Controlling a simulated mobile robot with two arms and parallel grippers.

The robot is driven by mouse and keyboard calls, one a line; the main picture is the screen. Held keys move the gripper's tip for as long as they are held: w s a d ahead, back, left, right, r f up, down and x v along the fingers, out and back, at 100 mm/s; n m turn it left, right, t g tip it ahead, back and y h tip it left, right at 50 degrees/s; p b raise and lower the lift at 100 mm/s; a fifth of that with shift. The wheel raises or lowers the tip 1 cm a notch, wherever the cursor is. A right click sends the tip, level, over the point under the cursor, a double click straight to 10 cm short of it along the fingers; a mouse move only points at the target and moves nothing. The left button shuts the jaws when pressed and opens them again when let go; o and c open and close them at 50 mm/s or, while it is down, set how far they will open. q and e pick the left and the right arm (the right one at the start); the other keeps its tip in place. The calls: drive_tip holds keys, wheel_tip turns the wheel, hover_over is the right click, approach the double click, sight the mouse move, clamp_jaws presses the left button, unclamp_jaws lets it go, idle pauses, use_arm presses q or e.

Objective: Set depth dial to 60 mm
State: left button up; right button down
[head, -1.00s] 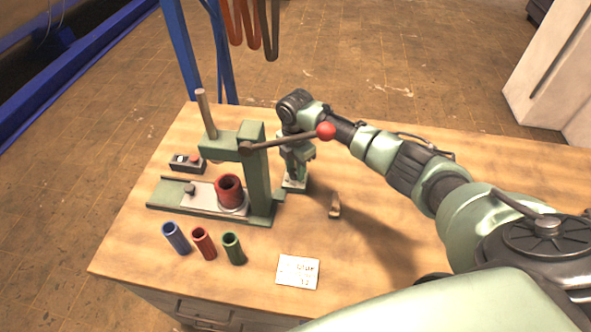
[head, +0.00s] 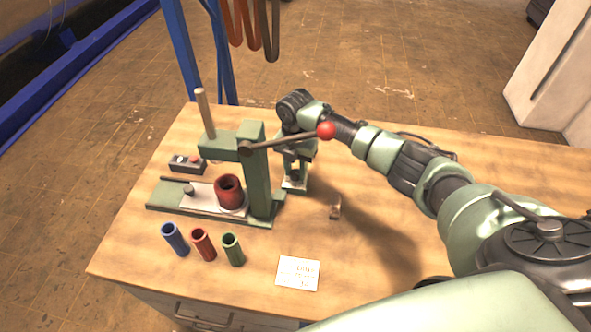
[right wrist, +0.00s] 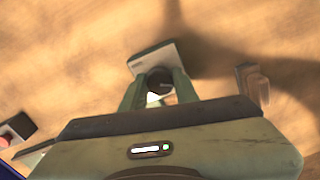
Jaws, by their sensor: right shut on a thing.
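My right gripper (head: 297,166) points down behind the green press (head: 260,172), over a small stand with a pale plate (head: 291,186). In the right wrist view its two fingers (right wrist: 160,92) are closed around a dark round dial (right wrist: 158,80) with a white mark. The dial sits in front of the pale plate (right wrist: 152,57). The dial's scale cannot be read, and the fingers hide much of it. A white card (head: 298,273) with small print lies at the front of the table; its text is too blurred to read surely. My left gripper is not in view.
The press has a lever with a red ball (head: 326,131) close to my right arm. A red cup (head: 229,190) stands on its base. Blue (head: 175,239), red (head: 203,243) and green (head: 233,249) tubes stand in front. A small brown block (head: 335,208) stands right of the press.

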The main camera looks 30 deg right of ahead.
sight(295, 172)
drive_tip(key=c, duration=1.1)
unclamp_jaws()
drive_tip(key=shift+o, duration=0.2)
wheel_tip(295, 172, up, 7)
drive_tip(key=shift+f+b, duration=0.15)
drive_tip(key=shift+b, duration=0.75)
drive_tip(key=shift+r, duration=0.6)
